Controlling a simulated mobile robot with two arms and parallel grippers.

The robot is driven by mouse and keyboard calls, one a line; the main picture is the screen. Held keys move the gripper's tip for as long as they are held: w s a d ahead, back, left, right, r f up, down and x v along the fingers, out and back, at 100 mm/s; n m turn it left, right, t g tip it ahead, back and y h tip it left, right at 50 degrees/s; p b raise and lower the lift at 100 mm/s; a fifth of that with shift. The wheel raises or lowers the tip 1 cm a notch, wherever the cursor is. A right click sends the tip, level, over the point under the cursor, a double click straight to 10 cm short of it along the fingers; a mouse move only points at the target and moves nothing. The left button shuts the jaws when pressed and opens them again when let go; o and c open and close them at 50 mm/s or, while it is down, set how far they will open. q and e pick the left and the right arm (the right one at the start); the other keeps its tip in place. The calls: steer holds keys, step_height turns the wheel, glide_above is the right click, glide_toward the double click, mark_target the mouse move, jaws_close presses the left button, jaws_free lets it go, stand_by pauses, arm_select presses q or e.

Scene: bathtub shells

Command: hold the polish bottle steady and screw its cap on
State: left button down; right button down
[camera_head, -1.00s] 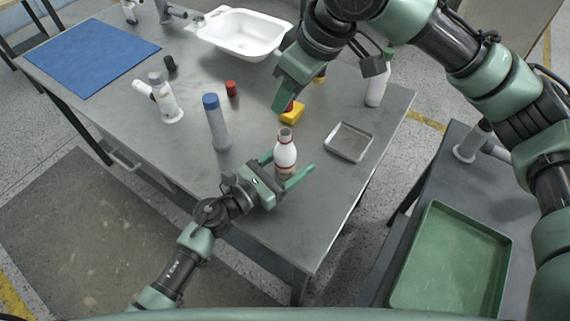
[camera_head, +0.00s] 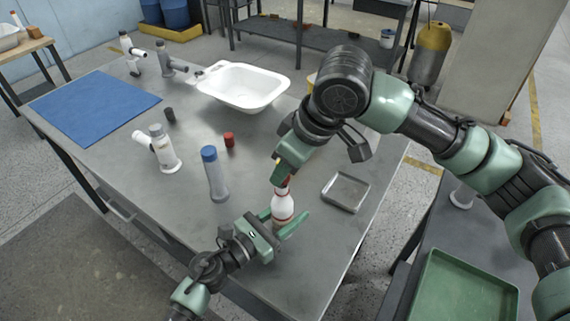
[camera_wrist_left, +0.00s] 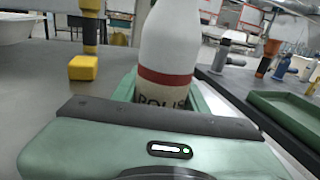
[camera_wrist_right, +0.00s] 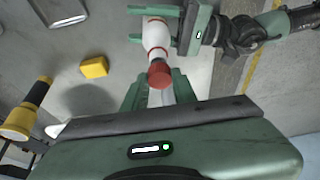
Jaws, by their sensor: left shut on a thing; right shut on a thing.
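The white polish bottle (camera_head: 282,207) with a red band stands upright near the table's front edge. Part of its lettering shows in the left wrist view (camera_wrist_left: 166,50). My left gripper (camera_head: 285,217) is shut on the bottle's lower body, one finger on each side. My right gripper (camera_head: 283,178) is above the bottle, pointing down, shut on the red cap (camera_wrist_right: 160,74). The cap is at the bottle's mouth in the right wrist view; I cannot tell whether its thread has caught. The bottle's base is mostly hidden by my left gripper.
A metal tray (camera_head: 345,192) lies right of the bottle. A yellow block (camera_wrist_right: 95,67) is nearby. A white basin (camera_head: 242,85) sits behind.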

steer(key=shift+f, duration=0.15)
steer(key=shift+f, duration=0.75)
steer(key=shift+f, duration=0.6)
stand_by(0.3)
